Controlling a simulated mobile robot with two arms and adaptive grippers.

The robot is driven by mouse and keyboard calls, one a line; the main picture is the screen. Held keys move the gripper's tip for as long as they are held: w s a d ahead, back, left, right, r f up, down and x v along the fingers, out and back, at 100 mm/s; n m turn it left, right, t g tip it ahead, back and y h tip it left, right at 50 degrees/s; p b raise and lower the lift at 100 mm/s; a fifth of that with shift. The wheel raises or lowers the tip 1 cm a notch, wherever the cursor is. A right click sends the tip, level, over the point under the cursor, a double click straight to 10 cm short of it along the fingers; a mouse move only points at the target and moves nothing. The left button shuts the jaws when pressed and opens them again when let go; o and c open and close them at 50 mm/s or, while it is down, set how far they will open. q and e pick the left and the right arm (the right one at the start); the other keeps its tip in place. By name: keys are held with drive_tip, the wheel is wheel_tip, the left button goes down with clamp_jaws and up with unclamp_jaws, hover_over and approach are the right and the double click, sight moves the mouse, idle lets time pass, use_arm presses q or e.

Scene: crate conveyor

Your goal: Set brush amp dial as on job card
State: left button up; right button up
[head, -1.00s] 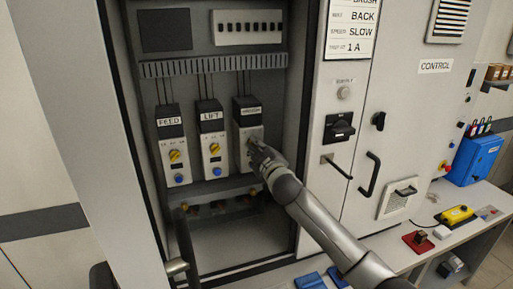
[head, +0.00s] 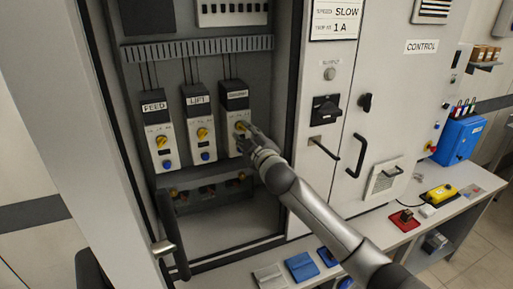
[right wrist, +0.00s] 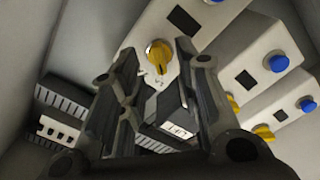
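My right gripper (head: 250,138) is at the front of the rightmost of three white drive units (head: 231,146) in the open cabinet. That unit's label is too small to read surely. Its yellow dial (head: 241,127) shows beside the fingertips. In the right wrist view my right gripper (right wrist: 158,62) is open, with a yellow dial (right wrist: 160,56) between its fingertips; I cannot tell whether they touch it. The scale figures there are too small to read. The job card (head: 335,20) reads SPEED SLOW and 1 A; its top is cut off. My left gripper is not in view.
The FEED unit (head: 159,146) and LIFT unit (head: 200,138) stand left of it, each with a yellow dial and a blue button. A dark upright handle (head: 172,230) stands at the cabinet's left front. A rotary switch (head: 327,109) and a bench with small items lie right.

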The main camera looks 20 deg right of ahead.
drive_tip(key=s, duration=0.9)
drive_tip(key=shift+s+d, duration=0.2)
drive_tip(key=shift+s, duration=0.05)
